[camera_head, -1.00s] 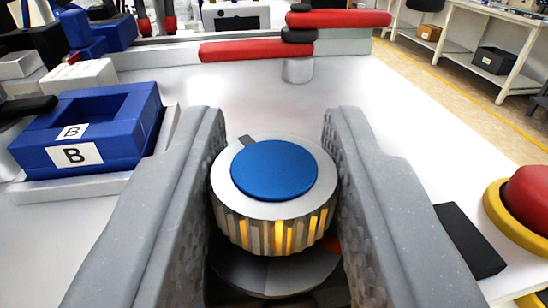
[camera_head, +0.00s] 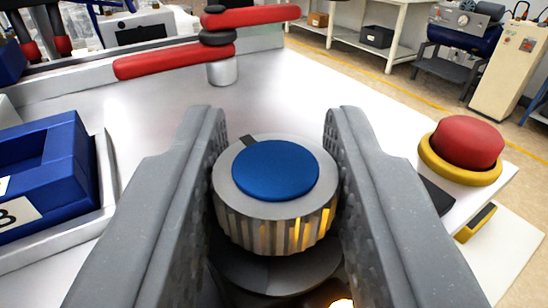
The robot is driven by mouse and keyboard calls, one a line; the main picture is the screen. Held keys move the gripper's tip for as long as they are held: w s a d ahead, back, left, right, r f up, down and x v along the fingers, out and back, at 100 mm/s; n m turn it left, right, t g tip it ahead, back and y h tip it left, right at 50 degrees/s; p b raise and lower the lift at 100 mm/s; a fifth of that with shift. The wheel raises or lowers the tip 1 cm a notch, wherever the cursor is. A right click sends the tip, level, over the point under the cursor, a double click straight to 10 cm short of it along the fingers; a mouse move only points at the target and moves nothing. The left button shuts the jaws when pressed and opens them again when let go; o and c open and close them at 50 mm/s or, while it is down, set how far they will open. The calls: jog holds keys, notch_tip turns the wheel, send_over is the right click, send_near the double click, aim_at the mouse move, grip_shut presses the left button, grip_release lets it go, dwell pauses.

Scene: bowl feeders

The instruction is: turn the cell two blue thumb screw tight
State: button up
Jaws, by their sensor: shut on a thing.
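The thumb screw (camera_head: 276,171) is a ribbed grey knob with a blue disc on top and a dark mark at its upper left edge. It stands upright on a dark round base (camera_head: 277,271) in the middle of the view. My gripper (camera_head: 276,185) is shut on the knob, one textured grey finger on each side. The lower part of the base is partly hidden between the fingers.
A blue bin (camera_head: 42,180) in a light tray is at the left. A red button in a yellow collar (camera_head: 463,150) is at the right. A red jointed arm (camera_head: 175,62) on a grey post stands behind. White table surface lies between.

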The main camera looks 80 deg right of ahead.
dwell(0.4)
jog(key=o, duration=1)
jog(key=shift+c, duration=0.2)
jog(key=shift+a, duration=0.1)
jog(key=b+v, duration=0.1)
jog(key=v, duration=1.2)
jog(key=shift+a, duration=0.3)
